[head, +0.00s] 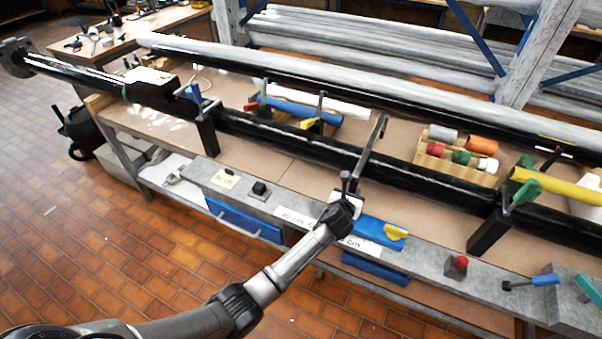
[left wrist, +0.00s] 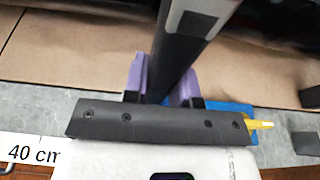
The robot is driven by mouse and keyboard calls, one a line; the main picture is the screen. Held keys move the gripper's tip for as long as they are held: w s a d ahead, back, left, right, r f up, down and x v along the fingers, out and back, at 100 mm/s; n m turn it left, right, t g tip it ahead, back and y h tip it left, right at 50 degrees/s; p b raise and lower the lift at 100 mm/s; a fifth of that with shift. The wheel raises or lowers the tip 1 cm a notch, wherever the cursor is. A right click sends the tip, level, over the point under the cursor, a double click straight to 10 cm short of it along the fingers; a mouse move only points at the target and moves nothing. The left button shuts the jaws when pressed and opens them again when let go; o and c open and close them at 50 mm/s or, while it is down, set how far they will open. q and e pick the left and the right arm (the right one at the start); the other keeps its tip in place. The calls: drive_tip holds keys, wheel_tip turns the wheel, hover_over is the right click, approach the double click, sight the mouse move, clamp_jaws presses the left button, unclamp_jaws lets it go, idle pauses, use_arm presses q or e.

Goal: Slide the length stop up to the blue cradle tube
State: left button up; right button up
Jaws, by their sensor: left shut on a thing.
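The length stop appears to be the dark upright bar (head: 370,150) with a grey upper part, rising across the long black tube at mid-bench. My left gripper (head: 346,190) is at its lower end, at the bench's front rail. In the left wrist view the purple fingers of my left gripper (left wrist: 160,82) stand on both sides of the dark bar (left wrist: 182,55), shut on it. A blue tube (head: 290,107) lies in a holder behind the black tube, left of the stop, apart from it. I cannot tell for certain whether this is the cradle tube. My right gripper is out of view.
The black tube (head: 330,152) rests on dark supports along the bench. A blue piece with a yellow part (head: 378,232) lies on the front rail, just right of my gripper. A wooden tray (head: 436,163) holds coloured rolls. A yellow tube (head: 555,187) lies at right.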

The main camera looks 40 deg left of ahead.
use_arm(q)
drive_tip(key=s+a+p, duration=0.2)
drive_tip(key=a+p, duration=0.1)
drive_tip(key=a, duration=0.5)
drive_tip(key=s+a+p, duration=0.3)
drive_tip(key=a, duration=0.6)
drive_tip(key=shift+p, duration=0.3)
idle(1.8)
drive_tip(key=shift+s+f, duration=0.15)
drive_tip(key=o, duration=0.8)
drive_tip(key=shift+a, duration=0.15)
drive_tip(key=shift+o, duration=0.6)
